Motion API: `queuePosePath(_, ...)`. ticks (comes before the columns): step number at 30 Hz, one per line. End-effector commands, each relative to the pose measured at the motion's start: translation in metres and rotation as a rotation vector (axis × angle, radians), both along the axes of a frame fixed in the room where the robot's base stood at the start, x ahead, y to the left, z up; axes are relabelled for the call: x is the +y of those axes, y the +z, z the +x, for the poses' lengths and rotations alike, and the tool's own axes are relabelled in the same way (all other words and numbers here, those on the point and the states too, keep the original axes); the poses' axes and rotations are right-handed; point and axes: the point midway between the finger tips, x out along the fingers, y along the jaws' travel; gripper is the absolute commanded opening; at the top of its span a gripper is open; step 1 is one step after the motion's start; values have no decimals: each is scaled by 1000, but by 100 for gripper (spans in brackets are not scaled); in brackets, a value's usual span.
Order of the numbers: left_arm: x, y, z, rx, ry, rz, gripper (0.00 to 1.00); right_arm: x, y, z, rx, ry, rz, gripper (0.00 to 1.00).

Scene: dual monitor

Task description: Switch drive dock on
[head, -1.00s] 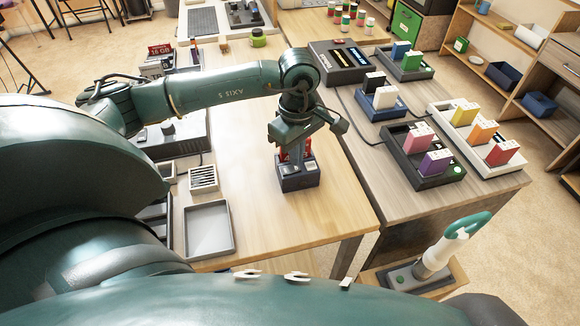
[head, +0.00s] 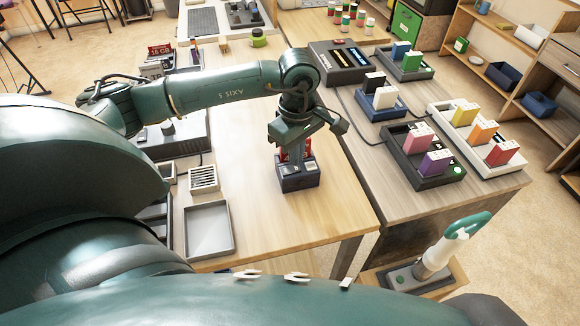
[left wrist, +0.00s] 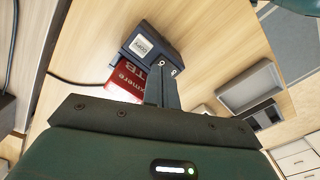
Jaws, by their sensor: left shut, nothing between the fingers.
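The drive dock (head: 298,181) is a small dark blue block on the wooden table, with a red drive (head: 284,155) standing in it. In the left wrist view the dock (left wrist: 136,36) shows a white label and small round details on its face, and the red drive (left wrist: 126,84) is partly hidden by my fingers. My left gripper (head: 306,163) is shut and empty, pointing down at the dock. In the left wrist view its fingertips (left wrist: 161,64) overlap the dock's near edge by the round details; I cannot tell whether they touch. My right gripper is out of view.
To the right, docks with coloured drives stand on another table, including a dark one (head: 398,171) and a white one (head: 520,166). A black box with a display (head: 326,72) sits behind. A grey tray (head: 208,249) lies at left. The tabletop around the dock is mostly clear.

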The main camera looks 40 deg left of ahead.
Motion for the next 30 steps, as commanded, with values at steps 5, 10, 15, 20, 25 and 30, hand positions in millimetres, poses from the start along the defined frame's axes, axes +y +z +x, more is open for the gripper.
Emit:
queuePosePath(5,0,0,0,0,0,0,0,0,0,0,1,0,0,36)
queuePosePath(10,0,0,0,0,0,0,0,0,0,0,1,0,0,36)
queuePosePath(15,0,0,0,0,0,0,0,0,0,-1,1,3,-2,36)
queuePosePath(20,0,-2,0,0,0,0,0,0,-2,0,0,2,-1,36)
queuePosePath(25,0,-5,0,0,0,0,0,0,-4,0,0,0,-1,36)
queuePosePath(30,0,-7,0,0,0,0,0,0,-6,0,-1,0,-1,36)
